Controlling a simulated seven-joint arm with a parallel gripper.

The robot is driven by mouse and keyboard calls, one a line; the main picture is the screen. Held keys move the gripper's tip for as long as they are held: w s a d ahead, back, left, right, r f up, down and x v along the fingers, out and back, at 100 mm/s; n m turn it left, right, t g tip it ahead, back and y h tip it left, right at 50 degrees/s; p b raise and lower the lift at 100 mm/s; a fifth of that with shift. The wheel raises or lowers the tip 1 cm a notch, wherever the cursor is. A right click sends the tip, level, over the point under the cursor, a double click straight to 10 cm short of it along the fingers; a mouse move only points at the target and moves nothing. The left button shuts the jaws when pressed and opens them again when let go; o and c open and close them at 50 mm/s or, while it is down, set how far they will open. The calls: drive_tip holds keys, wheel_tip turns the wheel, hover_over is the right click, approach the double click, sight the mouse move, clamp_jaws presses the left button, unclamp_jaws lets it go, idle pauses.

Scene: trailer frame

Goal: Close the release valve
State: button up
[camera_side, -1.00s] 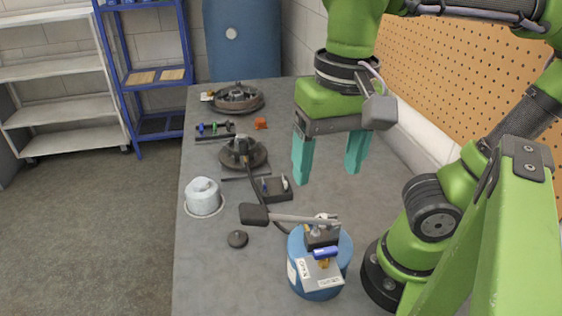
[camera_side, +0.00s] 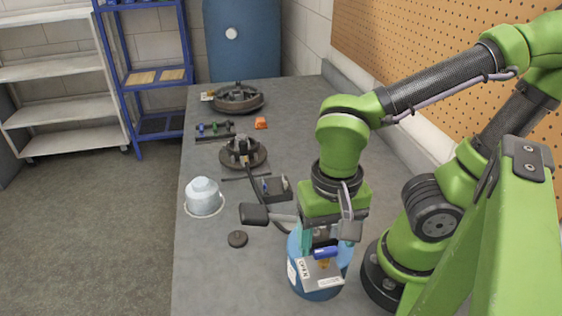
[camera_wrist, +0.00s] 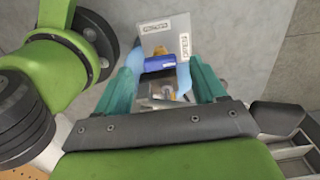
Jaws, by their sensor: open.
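The release valve has a blue handle (camera_side: 325,252) (camera_wrist: 159,64) over a brass body (camera_side: 323,264). It sits on top of a blue cylinder (camera_side: 318,291) near the front of the bench. A metal plate (camera_wrist: 180,25) beside the valve carries two white labels; one seems to read OPEN, the other is too small to read. My gripper (camera_wrist: 165,60) points down over the cylinder top, its two teal fingers open. In the wrist view the fingers lie on either side of the valve, with the blue handle between their tips. Contact cannot be told. My gripper hides the cylinder's back.
The bench's front left is clear.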

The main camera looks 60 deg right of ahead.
drive_tip(key=shift+f, duration=0.95)
drive_tip(key=c, duration=1.1)
drive_tip(key=shift+o, duration=0.2)
